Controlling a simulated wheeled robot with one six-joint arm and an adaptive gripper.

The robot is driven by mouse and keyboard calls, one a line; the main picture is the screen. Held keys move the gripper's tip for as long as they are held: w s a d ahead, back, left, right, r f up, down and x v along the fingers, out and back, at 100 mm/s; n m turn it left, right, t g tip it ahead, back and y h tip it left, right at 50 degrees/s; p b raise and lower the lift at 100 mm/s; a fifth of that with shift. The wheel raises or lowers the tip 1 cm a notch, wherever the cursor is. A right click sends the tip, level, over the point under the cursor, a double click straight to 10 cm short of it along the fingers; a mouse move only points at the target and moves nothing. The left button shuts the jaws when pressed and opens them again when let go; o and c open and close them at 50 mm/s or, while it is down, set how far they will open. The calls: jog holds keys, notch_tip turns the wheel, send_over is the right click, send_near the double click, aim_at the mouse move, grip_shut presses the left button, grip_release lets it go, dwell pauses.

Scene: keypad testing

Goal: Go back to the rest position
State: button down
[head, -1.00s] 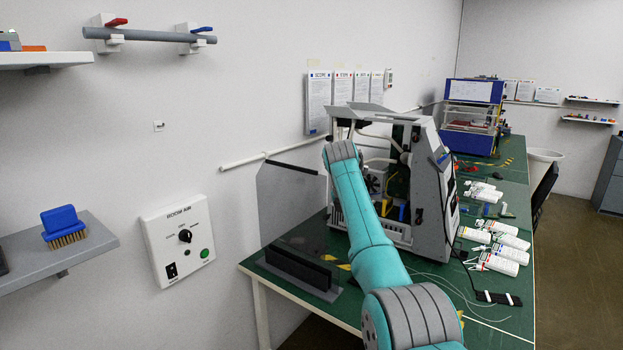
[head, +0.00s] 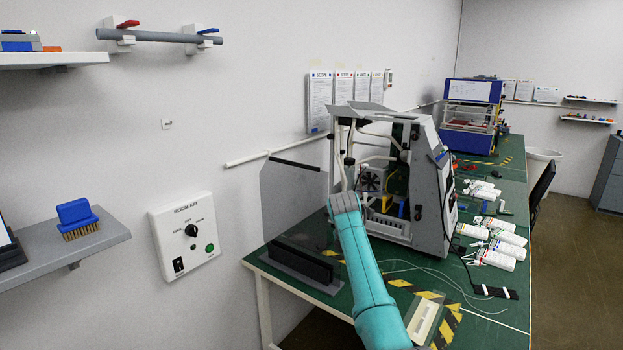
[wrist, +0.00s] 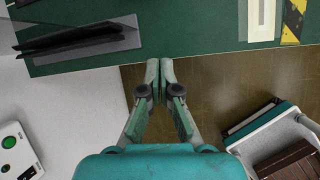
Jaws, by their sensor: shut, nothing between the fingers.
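My gripper (wrist: 160,75) is shut and empty in the wrist view. Its fingertips are together over the brown floor (wrist: 195,100), just in front of the green bench edge (wrist: 185,40). In the head view my teal arm reaches up from the bottom, in front of the open grey machine (head: 428,190); the gripper itself does not show there. The white control panel (head: 188,235) with a black knob and green button is on the wall at left. Part of it shows at the lower left of the wrist view (wrist: 14,150).
A black slotted stand (head: 300,265) with a clear plate is at the bench's near left. Several white bottles (head: 497,250) lie at the right. A grey shelf (head: 110,238) holds a blue brush (head: 76,217). A cart-like object (wrist: 275,135) is at lower right in the wrist view.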

jog(key=s+d+f+m+t, duration=0.1)
jog(key=s+f+m, duration=0.3)
jog(key=f, duration=0.9)
jog(key=s+d+f+m+t, duration=0.1)
jog(key=s+f+m, duration=0.1)
jog(key=s+f, duration=0.8)
jog(key=s+d+f+m+t+y, duration=0.25)
jog(key=s+f+m, duration=0.35)
jog(key=s+f, duration=1.15)
jog(key=s+d+r+m+t, duration=0.1)
jog(key=s+r+m, duration=0.2)
jog(key=s, duration=0.6)
jog(key=s+r+m+t, duration=0.1)
jog(key=s+r+m, duration=0.1)
jog(key=s, duration=0.8)
jog(key=s+d+r+m+t, duration=0.1)
jog(key=s+r+m, duration=0.2)
jog(key=s, duration=0.6)
jog(key=s+r+m+t, duration=0.1)
jog(key=s+r+m, duration=0.2)
jog(key=s+r, duration=0.5)
jog(key=s+r+m+t, duration=0.1)
jog(key=s+r+m, duration=0.3)
jog(key=s+r, duration=0.4)
notch_tip(320, 180, up, 6)
jog(key=shift+s+f, duration=0.2)
jog(key=shift+s, duration=0.2)
jog(key=shift+t, duration=0.25)
